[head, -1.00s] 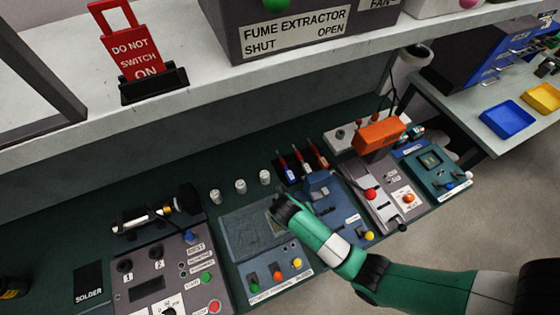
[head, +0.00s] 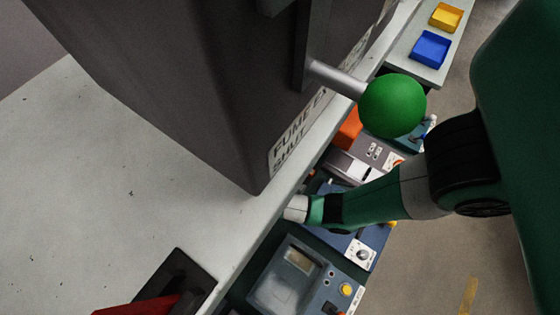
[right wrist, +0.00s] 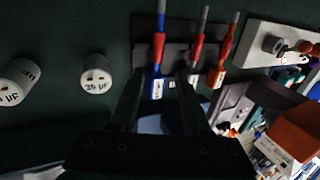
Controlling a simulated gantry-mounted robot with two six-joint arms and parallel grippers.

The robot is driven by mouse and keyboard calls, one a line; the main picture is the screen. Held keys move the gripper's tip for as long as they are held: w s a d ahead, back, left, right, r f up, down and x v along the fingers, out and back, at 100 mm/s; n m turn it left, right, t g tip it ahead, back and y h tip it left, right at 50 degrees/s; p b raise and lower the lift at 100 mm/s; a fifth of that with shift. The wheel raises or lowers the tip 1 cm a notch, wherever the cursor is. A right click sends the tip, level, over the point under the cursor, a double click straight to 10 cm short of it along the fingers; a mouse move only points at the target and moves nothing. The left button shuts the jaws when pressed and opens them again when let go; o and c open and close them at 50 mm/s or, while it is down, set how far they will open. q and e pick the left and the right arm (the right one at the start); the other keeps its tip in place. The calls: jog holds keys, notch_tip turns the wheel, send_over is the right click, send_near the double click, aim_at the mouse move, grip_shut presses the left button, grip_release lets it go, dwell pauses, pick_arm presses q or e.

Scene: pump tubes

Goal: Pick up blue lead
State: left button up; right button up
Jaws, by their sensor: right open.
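In the right wrist view, the blue lead (right wrist: 155,77) is the leftmost of three leads on a dark holder. It has a grey end, a red band and a blue part with a white label. My right gripper (right wrist: 161,82) is open, and its two dark fingers point toward the leads. The blue lead appears between the fingers in the picture; I cannot tell the depth gap or any contact. In the head view the shelf edge hides the right gripper and the leads. My left gripper is in neither view.
A red lead (right wrist: 195,50) and an orange lead (right wrist: 217,76) are close to the right. Two white capacitors (right wrist: 95,74) stand to the left. In the head view, the fume extractor box (head: 190,80) with its green knob (head: 392,106) and the shelf (head: 90,170) overhang the bench.

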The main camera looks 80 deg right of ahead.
jog(key=shift+x, duration=1.1)
jog(key=x, duration=0.1)
jog(key=b+x, duration=0.1)
jog(key=x, duration=0.1)
jog(key=b+x, duration=0.1)
jog(key=x, duration=0.1)
jog(key=shift+s+a+f, duration=0.2)
jog(key=shift+a+f, duration=0.05)
jog(key=shift+a, duration=0.1)
grip_shut()
